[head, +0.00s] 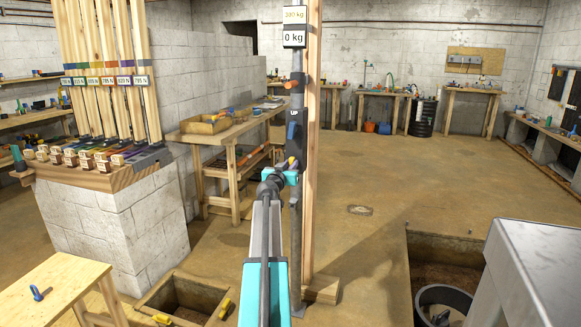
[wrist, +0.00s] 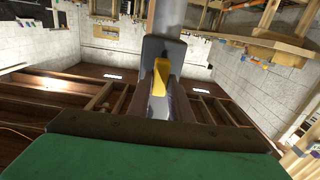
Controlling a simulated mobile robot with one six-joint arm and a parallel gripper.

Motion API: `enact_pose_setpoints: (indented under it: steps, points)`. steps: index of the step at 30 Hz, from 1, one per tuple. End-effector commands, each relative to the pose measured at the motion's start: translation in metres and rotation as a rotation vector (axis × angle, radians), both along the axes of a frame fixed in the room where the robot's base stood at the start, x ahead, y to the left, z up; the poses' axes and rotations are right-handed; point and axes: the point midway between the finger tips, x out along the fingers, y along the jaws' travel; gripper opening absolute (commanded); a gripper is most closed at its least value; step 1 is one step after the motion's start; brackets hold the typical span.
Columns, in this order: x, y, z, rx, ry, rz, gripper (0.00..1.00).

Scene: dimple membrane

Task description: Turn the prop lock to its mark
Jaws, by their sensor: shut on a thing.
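My gripper (head: 289,167) is at the prop below the blue handle, shut on the small yellow-orange lock lever (head: 292,161). In the wrist view the yellow lever (wrist: 160,76) stands in front of a dark grey collar (wrist: 153,47), at the jaws. The jaws hide part of the lever, and I cannot make out the lock's mark.
A wooden post (head: 311,150) stands right behind the prop. Load signs (head: 294,38) sit at its top. An open pit (head: 440,262) with a dark tub and a grey cabinet (head: 545,260) are at the right. A low wooden table (head: 55,285) is at front left.

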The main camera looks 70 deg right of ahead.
Motion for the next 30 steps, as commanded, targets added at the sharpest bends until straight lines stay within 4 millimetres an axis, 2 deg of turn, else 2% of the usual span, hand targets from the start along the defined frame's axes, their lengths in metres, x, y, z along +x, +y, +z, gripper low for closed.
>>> enact_pose_setpoints:
  steps: [11,30]
  points:
    - [0.0007,-0.0002,-0.0022,-0.010,0.166,-0.001,0.00]
    - [0.0028,-0.0001,-0.0028,-0.037,0.664,-0.001,0.00]
